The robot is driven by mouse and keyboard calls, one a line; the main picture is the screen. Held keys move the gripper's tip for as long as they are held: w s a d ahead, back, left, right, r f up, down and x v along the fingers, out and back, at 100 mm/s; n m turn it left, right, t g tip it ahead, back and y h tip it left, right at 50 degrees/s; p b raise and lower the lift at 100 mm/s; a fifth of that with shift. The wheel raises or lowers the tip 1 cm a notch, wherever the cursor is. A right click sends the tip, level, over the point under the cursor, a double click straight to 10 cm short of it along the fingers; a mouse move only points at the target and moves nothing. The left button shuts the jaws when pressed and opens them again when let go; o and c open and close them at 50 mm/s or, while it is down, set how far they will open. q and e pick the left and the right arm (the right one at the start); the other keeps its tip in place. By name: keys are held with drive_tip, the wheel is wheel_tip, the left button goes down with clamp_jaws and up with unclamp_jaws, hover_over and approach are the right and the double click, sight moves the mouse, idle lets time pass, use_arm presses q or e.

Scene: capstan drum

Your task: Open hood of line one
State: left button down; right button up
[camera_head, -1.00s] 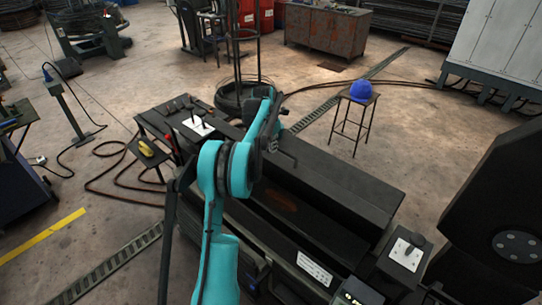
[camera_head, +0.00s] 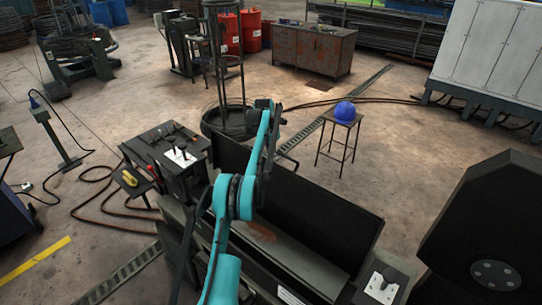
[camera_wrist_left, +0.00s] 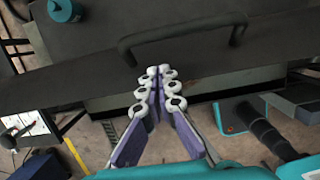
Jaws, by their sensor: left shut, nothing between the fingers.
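The hood (camera_head: 310,210) is a long dark lid on the machine in the middle of the head view. It stands tilted up, with the trough in front of it open and a rusty patch (camera_head: 262,232) showing inside. In the left wrist view a dark bar handle (camera_wrist_left: 185,30) crosses a dark panel that looks like the hood. My left gripper (camera_wrist_left: 160,72) is shut and empty, its fingertips just below the handle in that picture; whether they touch the panel I cannot tell. In the head view my teal left arm reaches over the hood and its fingers are hidden. My right gripper is not in view.
A control stand with levers (camera_head: 180,155) is left of the machine. A big black housing (camera_head: 480,235) and a switch box (camera_head: 382,284) are at the right. A stool with a blue helmet (camera_head: 345,110) stands behind. Hoses (camera_head: 100,200) lie on the floor at left.

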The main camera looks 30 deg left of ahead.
use_arm(q)
drive_tip(key=shift+r, duration=0.1)
idle(0.3)
wheel_tip(320, 180, up, 11)
drive_tip(key=s, duration=0.2)
drive_tip(key=s+d+r+m+t+b, duration=0.1)
drive_tip(key=s+d+r+m+b, duration=0.2)
drive_tip(key=d+m+b, duration=0.5)
drive_tip(key=s+d+f+m+t+b, duration=0.1)
drive_tip(key=s+d+f+m+b, duration=0.25)
drive_tip(key=s+d+m, duration=0.85)
drive_tip(key=s+d+f+m+t+b, duration=0.1)
drive_tip(key=s+d+f+m+b, duration=0.2)
drive_tip(key=s+f, duration=0.4)
drive_tip(key=s+d+f+m+t+b, duration=0.1)
drive_tip(key=s+d+f+m+b, duration=0.2)
drive_tip(key=s+d+f+m, duration=0.3)
drive_tip(key=s+d+f+m+t+b, duration=0.1)
drive_tip(key=s+d+f+m+b, duration=0.2)
drive_tip(key=s+f, duration=0.6)
drive_tip(key=d+f+m, duration=0.1)
drive_tip(key=d+m, duration=0.1)
drive_tip(key=m, duration=0.1)
drive_tip(key=shift+d+f, duration=0.15)
drive_tip(key=shift+f, duration=0.15)
